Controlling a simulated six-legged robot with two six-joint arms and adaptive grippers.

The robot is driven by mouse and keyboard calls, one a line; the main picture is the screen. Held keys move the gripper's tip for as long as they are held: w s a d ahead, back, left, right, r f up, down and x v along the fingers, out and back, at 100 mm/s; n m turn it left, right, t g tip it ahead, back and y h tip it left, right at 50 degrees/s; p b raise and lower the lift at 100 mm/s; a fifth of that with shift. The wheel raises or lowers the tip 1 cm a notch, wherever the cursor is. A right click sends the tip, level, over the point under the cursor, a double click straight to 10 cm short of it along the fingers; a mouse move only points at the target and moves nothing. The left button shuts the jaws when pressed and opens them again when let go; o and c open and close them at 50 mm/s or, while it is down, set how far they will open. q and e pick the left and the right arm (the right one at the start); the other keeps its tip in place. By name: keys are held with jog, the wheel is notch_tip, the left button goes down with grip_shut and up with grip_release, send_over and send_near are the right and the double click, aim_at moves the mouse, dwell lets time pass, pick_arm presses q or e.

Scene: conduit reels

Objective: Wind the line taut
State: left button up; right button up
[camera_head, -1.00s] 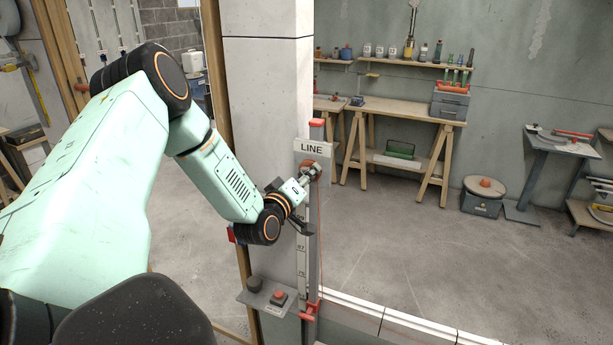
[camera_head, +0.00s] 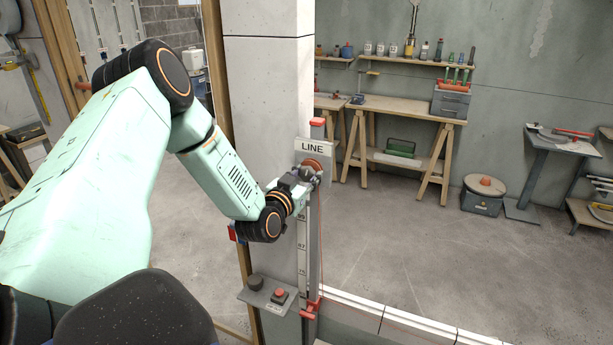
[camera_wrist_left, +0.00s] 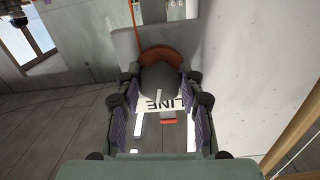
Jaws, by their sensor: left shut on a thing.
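The reel (camera_head: 313,165), red-orange, sits on the post just under the white LINE sign (camera_head: 312,147). An orange line (camera_head: 321,235) hangs from it down the post to a red bracket (camera_head: 311,307) near the floor. My left gripper (camera_head: 308,176) is at the front of the reel and partly hides it. In the left wrist view the fingers (camera_wrist_left: 160,115) are shut on the reel's dark grey knob (camera_wrist_left: 160,80), with the orange reel rim (camera_wrist_left: 160,53) behind it. The right gripper is not in view.
A small shelf (camera_head: 257,298) with a dark knob (camera_head: 254,282) and a red button (camera_head: 279,293) juts out low on the post. A pale wall column (camera_head: 268,90) stands close behind my arm.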

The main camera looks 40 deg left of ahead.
pick_arm(q)
jog(key=m, duration=0.4)
jog(key=shift+w+a+r+m, duration=0.1)
jog(key=shift+w+r+m, duration=0.05)
jog(key=shift+r+m, duration=0.2)
jog(key=m, duration=0.3)
jog(key=shift+r+m, duration=0.1)
jog(key=shift+m, duration=0.15)
jog(key=m, duration=0.8)
jog(key=shift+y, duration=0.3)
jog(key=m, duration=1.2)
jog(key=shift+f, duration=0.2)
